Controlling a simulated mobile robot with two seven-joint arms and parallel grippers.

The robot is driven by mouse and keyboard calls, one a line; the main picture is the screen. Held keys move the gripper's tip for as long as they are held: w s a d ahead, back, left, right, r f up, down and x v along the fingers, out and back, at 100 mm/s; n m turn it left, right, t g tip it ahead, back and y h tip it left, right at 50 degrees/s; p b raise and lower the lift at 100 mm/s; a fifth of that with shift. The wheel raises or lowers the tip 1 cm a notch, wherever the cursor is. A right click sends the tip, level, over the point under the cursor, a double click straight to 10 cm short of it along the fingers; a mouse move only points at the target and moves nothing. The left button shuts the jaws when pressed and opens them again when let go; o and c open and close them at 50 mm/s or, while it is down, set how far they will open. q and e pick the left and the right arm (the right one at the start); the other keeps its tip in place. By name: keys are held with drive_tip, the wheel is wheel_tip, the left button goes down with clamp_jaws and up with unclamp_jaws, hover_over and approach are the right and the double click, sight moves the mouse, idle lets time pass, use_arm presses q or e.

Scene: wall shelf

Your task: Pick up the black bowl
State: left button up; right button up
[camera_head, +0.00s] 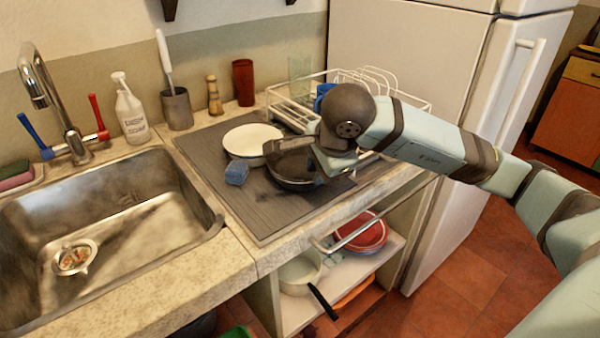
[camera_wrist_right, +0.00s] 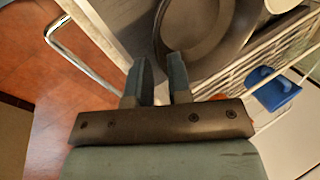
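The black bowl (camera_head: 283,164) sits on the dark mat beside the sink, partly hidden by my right arm in the head view. In the right wrist view the dark bowl (camera_wrist_right: 200,35) fills the top middle. My right gripper (camera_wrist_right: 158,60) is at the bowl's near edge, with its two fingers apart. The right finger overlaps the bowl and the left finger is just outside its rim. I cannot tell whether either finger touches it. In the head view the right gripper (camera_head: 322,170) is low over the bowl's right side. My left gripper is not in view.
A white bowl (camera_head: 250,139) and a blue sponge (camera_head: 236,172) are left of the black bowl on the mat (camera_head: 255,214). A white wire rack (camera_head: 410,97) stands behind the arm. The sink (camera_head: 120,205) is left; a metal rail (camera_head: 372,215) runs along the counter front.

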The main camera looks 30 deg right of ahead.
drive_tip(key=shift+w+f, duration=0.15)
drive_tip(key=shift+f, duration=0.3)
drive_tip(key=b+x, duration=0.1)
drive_tip(key=x, duration=0.2)
drive_tip(key=shift+w+a+f, duration=0.1)
drive_tip(key=shift+w+f, duration=0.05)
drive_tip(key=shift+f, duration=0.2)
drive_tip(key=shift+w+f, duration=0.1)
drive_tip(key=c, duration=0.3)
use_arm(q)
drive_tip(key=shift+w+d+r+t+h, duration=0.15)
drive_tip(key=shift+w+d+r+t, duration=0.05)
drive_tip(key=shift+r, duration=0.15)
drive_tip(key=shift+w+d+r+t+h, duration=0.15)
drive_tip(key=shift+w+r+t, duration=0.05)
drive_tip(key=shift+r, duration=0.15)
use_arm(e)
clamp_jaws()
